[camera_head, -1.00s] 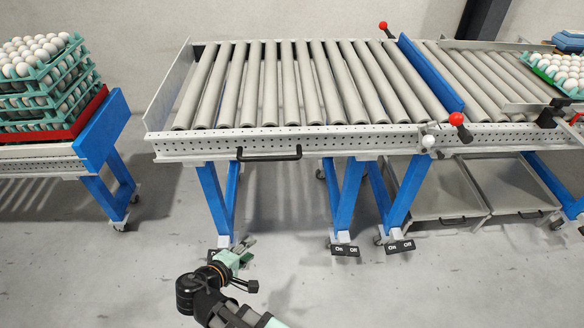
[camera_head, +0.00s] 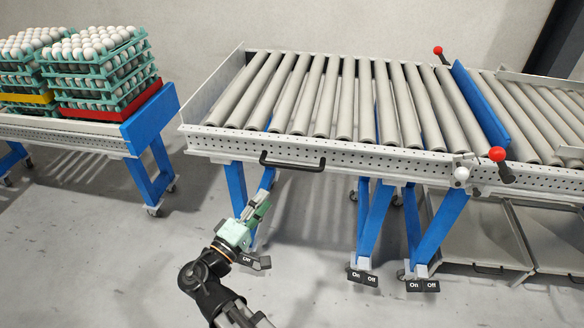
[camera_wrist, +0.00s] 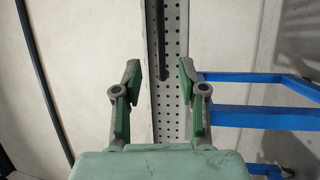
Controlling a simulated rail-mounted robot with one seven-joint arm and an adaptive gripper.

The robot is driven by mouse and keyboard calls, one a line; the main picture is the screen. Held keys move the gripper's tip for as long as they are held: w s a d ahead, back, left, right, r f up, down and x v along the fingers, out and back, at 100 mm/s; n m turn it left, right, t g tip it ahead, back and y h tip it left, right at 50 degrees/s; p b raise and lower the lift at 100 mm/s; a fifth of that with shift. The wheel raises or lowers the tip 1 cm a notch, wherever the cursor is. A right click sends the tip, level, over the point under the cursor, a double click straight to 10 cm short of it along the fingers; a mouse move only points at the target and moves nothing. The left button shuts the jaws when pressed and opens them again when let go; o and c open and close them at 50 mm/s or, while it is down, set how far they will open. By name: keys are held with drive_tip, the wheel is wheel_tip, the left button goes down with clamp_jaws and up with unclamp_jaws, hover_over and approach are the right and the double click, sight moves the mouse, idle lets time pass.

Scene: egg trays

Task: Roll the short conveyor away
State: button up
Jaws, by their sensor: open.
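The short conveyor (camera_head: 300,146) has grey rollers, a perforated side rail and blue legs on castors. A black handle (camera_head: 293,166) is fixed to the left part of its front rail. My gripper (camera_head: 266,196) is just below the handle's left end, apart from it, in front of the left leg. In the wrist view my gripper (camera_wrist: 160,82) is open and empty, with its fingers either side of the perforated rail in the picture. The handle (camera_wrist: 162,50) shows there as a dark bar beyond the fingertips. On/Off foot pedals (camera_head: 362,276) sit at the leg bases.
A longer conveyor (camera_head: 550,185) adjoins on the right, with a blue plate (camera_head: 480,108) and red-knobbed levers (camera_head: 497,154) near the junction. On the left, another conveyor (camera_head: 60,135) carries egg trays (camera_head: 100,82), with a floor gap between. The floor in front is clear.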

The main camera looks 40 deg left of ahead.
sight(291, 165)
drive_tip(key=w, duration=0.4)
drive_tip(key=w+r+b, duration=0.1)
drive_tip(key=w, duration=0.3)
drive_tip(key=w+r, duration=0.1)
drive_tip(key=w, duration=0.4)
drive_tip(key=shift+a+r, duration=0.15)
clamp_jaws()
